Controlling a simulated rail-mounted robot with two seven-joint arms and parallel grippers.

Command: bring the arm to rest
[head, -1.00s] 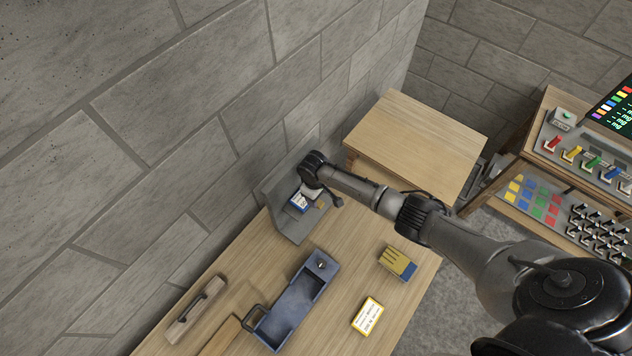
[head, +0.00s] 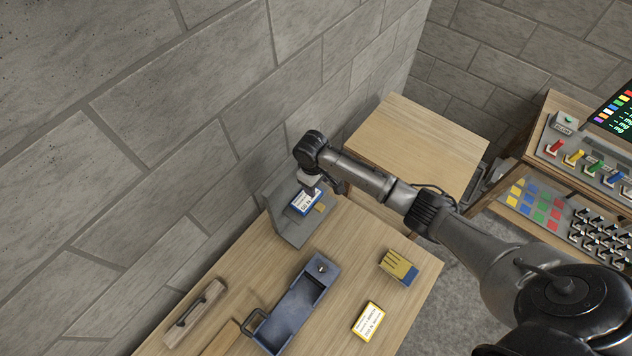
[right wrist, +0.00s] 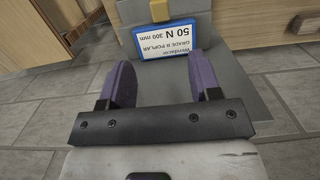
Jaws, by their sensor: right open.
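My right gripper (head: 311,190) is open and empty, just above a blue-edged block with a white label (head: 303,203). The block lies in a grey angled metal holder (head: 288,229) against the wall. In the right wrist view, the two purple fingers of the gripper (right wrist: 165,65) stand apart. Beyond them the labelled block (right wrist: 166,45) shows upside down, reading 50 N, 300 mm, poplar, within the grey holder (right wrist: 255,90). Nothing sits between the fingers. My left gripper is not in view.
On the wooden bench (head: 350,245) are a blue-grey tray (head: 290,310), a yellow-edged label card (head: 369,321), a yellow and blue block (head: 398,267) and a wooden piece with a dark handle (head: 195,313). A wooden table (head: 415,140) and a switch console (head: 590,165) stand behind.

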